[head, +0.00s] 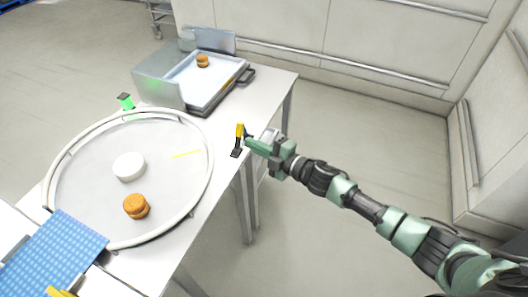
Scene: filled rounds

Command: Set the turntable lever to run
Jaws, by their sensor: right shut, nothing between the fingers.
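The turntable (90,190) is a grey disc with a raised pale rim, on a light table at the left. A white round hub (129,167) and a browned filled round (136,206) sit on it. The lever (239,131) has a yellow handle on a dark base (236,153), at the table's right edge beside the turntable. It stands close to upright. My right gripper (249,141) is shut and empty, with its tips right beside the lever. I cannot tell whether they touch it. My left gripper is not in view.
A metal box with a tray (215,84) holding another browned round (203,61) stands at the table's back. A green light (126,101) stands behind the turntable. A blue mat (62,255) lies at front left. Open floor (340,130) lies right of the table.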

